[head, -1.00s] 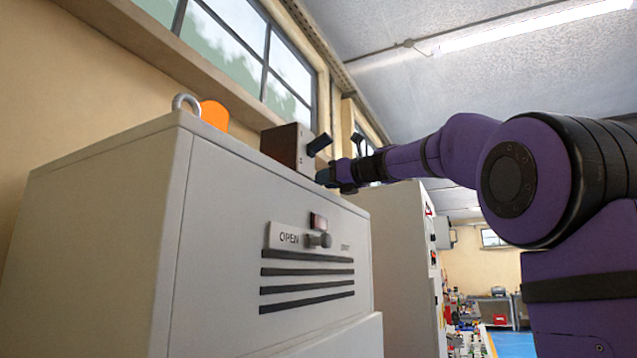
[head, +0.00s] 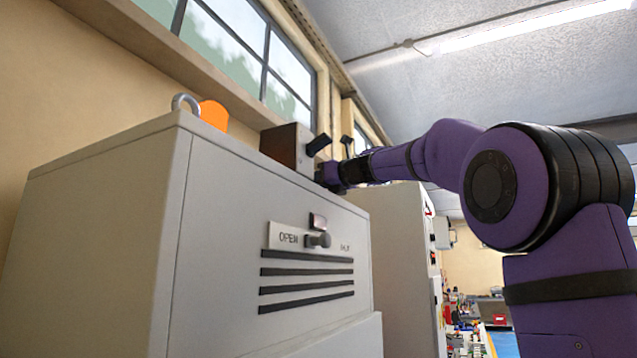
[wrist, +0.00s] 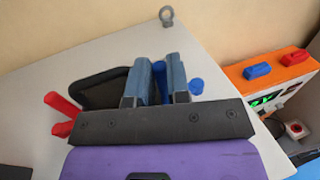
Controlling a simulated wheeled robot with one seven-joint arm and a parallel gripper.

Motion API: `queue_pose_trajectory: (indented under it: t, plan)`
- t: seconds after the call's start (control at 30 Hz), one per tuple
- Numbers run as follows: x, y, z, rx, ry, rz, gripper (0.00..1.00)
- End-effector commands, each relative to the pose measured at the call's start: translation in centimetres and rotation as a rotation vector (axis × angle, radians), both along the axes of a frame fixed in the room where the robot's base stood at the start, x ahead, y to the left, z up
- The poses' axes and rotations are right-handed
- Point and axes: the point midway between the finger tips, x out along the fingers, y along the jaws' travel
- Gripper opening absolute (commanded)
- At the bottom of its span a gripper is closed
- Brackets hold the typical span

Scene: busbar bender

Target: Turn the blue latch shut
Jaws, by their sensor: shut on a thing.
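My gripper (wrist: 159,62) is shut in the wrist view, its two grey-blue fingers close together above the light top of the cabinet (wrist: 215,65). A narrow strip of brighter blue, which looks like the blue latch (wrist: 160,78), shows between the fingers. A rounded blue piece (wrist: 196,86) shows just right of them; I cannot tell whether it belongs to the same latch. The fingers hide most of the latch, so its angle is unclear. In the head view my gripper (head: 330,175) is at the dark box (head: 287,147) on the cabinet top, and the latch is not clear.
Red bars (wrist: 60,116) lie left of the gripper in the wrist view. An orange box (wrist: 270,80) with a blue and a red piece stands at the right. A lifting ring (head: 185,102) stands on top.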

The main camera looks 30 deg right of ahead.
Motion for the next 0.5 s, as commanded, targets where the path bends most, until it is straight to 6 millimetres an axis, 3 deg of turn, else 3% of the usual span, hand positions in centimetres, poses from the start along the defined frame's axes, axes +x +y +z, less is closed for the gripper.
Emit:
queue_pose_trajectory:
  t: [0.5]
  plan:
    - [0.27, 0.45, -0.06, -0.001, -0.002, -0.095, 0.0]
